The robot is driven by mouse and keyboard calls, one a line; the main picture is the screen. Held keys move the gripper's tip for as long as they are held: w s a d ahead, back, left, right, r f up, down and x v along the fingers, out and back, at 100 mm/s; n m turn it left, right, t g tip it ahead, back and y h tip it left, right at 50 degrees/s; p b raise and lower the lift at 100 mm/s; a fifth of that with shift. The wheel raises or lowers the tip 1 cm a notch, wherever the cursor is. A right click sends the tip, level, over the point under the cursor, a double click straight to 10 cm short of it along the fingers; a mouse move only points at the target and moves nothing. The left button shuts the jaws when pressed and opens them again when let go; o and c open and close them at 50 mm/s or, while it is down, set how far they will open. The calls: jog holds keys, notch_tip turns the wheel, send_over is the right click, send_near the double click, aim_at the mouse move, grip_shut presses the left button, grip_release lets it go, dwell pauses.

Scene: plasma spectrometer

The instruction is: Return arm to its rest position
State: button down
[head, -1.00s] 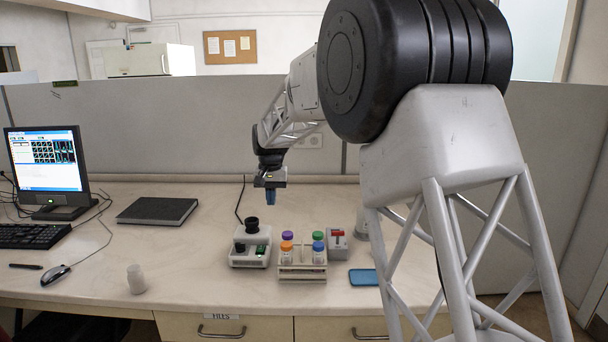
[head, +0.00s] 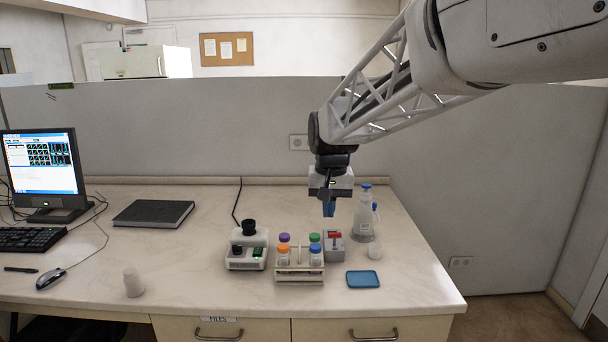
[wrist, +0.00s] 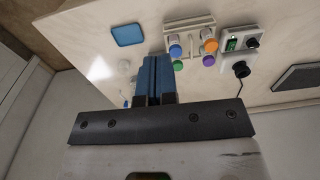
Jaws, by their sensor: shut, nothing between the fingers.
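My gripper (head: 329,208) hangs from my arm above the back right part of the desk, pointing down. Its blue fingers are together with nothing between them; they also show in the wrist view (wrist: 154,75). In the head view the fingers are behind and above the tube rack (head: 299,272) and appear clear of the desk. The rack holds several vials with orange, purple, green and blue caps.
A small instrument with a black knob (head: 248,246) stands left of the rack. A grey box with a red switch (head: 334,246), wash bottles (head: 363,222) and a blue tray (head: 363,279) are to the right. A monitor (head: 42,168), black notebook (head: 153,214) and white cup (head: 132,283) are at left.

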jog(key=s+d+f, duration=0.2)
jog(key=s+d, duration=0.2)
jog(key=s, duration=0.7)
jog(key=s+d+f+t, duration=0.1)
jog(key=s+d+f, duration=0.2)
jog(key=s, duration=0.8)
jog(key=s+d+f+t, duration=0.1)
jog(key=s+d+f, duration=0.1)
jog(key=s+d, duration=0.4)
jog(key=s, duration=0.5)
jog(key=shift+s+f, duration=0.25)
jog(key=shift+f, duration=0.1)
jog(key=shift+w+a+r, duration=0.1)
jog(key=shift+w, duration=0.05)
